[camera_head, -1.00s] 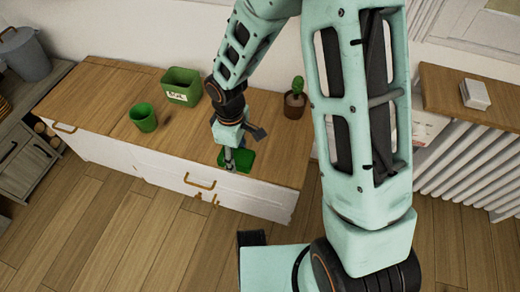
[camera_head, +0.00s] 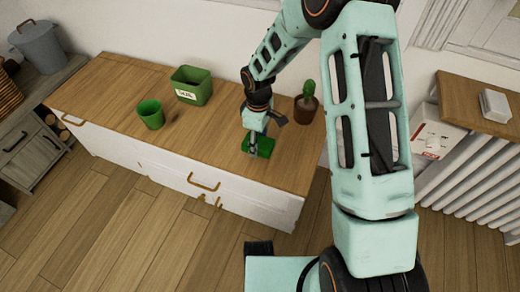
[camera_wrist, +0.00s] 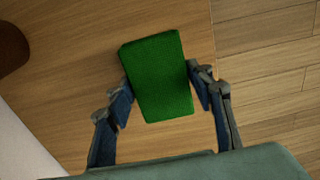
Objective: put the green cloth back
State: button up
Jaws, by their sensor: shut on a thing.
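The green cloth (camera_head: 264,145) is a small, flat, folded-looking rectangle over the right part of the wooden cabinet top (camera_head: 225,140). It also shows in the wrist view (camera_wrist: 158,72), held by its near part between the two fingers. My gripper (camera_head: 252,149) is shut on the cloth and points down; it also shows in the wrist view (camera_wrist: 163,92). I cannot tell whether the cloth touches the top or hangs just above it. A green bin (camera_head: 192,88) with a white label stands open at the back of the cabinet top.
A potted cactus (camera_head: 306,106) stands at the back right, close to my arm. The cabinet top's middle is clear. A radiator with a wooden shelf (camera_head: 462,98) is at the right.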

aim_at(260, 138)
jog(key=shift+w+d+f, duration=0.2)
jog(key=shift+w+f, duration=0.45)
jog(key=shift+f, duration=0.2)
jog(key=shift+w+f+b, duration=0.15)
jog(key=shift+f+b, duration=0.75)
jog(key=shift+f, duration=0.7)
jog(key=shift+f, duration=0.15)
jog(key=o, duration=1.1)
notch_tip(260, 138, up, 12)
jog(key=p, duration=0.4)
